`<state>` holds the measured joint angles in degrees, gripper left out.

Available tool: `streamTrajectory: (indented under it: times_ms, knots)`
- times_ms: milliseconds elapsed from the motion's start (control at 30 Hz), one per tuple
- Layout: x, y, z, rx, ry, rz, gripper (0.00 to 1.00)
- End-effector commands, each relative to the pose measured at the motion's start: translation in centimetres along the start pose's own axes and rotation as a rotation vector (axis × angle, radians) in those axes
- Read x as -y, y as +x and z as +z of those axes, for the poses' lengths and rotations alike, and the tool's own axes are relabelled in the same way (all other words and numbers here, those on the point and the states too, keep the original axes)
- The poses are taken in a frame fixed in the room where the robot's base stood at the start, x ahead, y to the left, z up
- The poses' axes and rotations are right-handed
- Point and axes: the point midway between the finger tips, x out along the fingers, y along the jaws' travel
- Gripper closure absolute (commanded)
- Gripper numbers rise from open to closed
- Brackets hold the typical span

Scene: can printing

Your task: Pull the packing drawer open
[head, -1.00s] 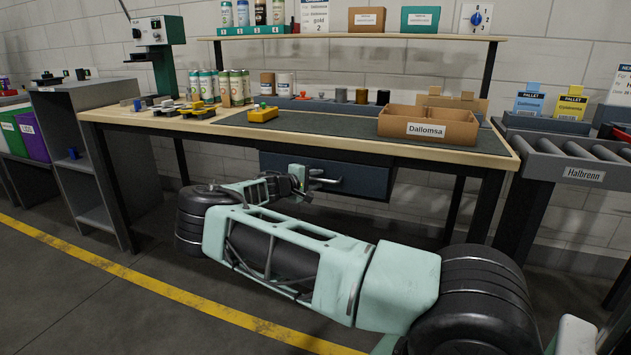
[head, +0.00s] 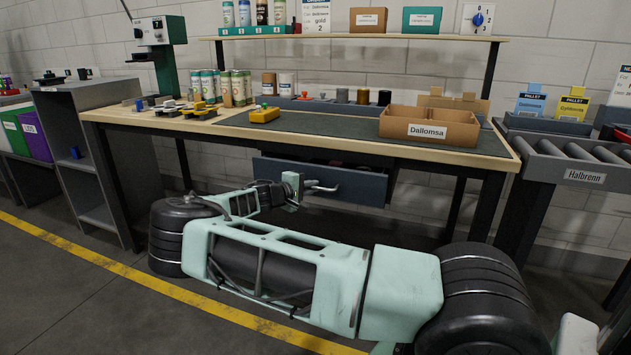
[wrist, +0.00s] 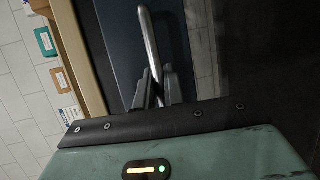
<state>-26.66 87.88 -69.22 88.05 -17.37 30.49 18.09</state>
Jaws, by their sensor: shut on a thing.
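The packing drawer (head: 345,184) is a dark blue-grey front under the workbench. It stands partly out, with a dark gap and some dim contents showing above its front edge. The inside of the drawer is mostly hidden.
The workbench (head: 460,150) above holds a divided cardboard box (head: 400,124), a yellow tool (head: 265,114) and several cans. A roller conveyor (head: 575,150) stands at the right, a grey shelf unit (head: 85,130) at the left. Open floor lies in front.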

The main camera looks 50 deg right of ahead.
Motion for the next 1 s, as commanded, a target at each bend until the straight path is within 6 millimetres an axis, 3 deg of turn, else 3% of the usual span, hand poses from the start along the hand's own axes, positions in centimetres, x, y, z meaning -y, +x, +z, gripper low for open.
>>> streamTrajectory:
  times_ms: [100, 600, 800, 1000]
  knots:
    - [0.5, -3.2, 1.2, -0.003, -0.003, -0.001, 1.00]
    - [3.2, -15.4, 6.2, -0.004, -0.002, -0.001, 1.00]
    - [4.1, -18.7, 7.7, -0.003, -0.002, -0.001, 1.00]
    - [4.6, -20.7, 8.5, -0.001, 0.000, -0.001, 1.00]
